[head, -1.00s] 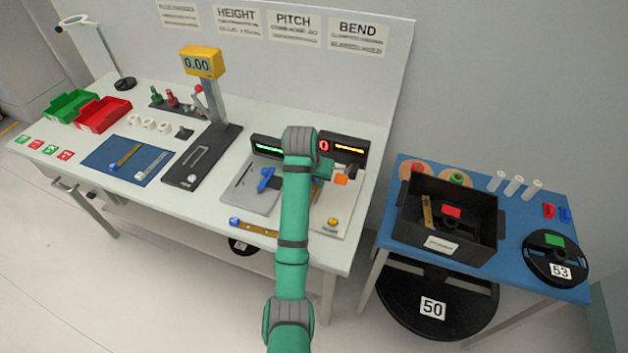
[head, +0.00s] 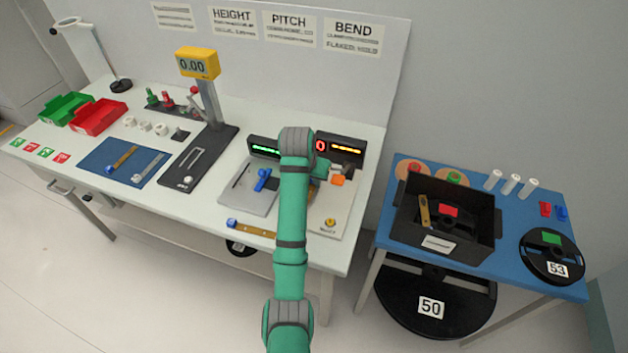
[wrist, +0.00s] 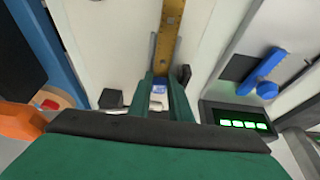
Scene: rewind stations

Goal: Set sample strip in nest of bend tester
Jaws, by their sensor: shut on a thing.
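In the wrist view my gripper (wrist: 161,90) is shut on the sample strip (wrist: 171,28), a brass-coloured strip with a blue and white end between the fingers. The strip runs away from the fingers over the pale plate of the bend tester (wrist: 112,40). Whether it touches the nest cannot be told. A dark block (wrist: 110,98) and a dark post stand beside the fingers. In the head view the bend tester (head: 345,200) is at the bench's right end, with an orange block (head: 337,180) and a display (head: 341,148) reading red 0. My forearm hides the gripper and most of the strip there.
The pitch station (head: 248,190) with a blue clamp (head: 262,180) adjoins on the left; its green-lit display (wrist: 236,122) is close to my gripper. Another blue-ended strip (head: 262,231) lies at the bench's front edge. A blue table (head: 515,235) carries a black crate (head: 405,225).

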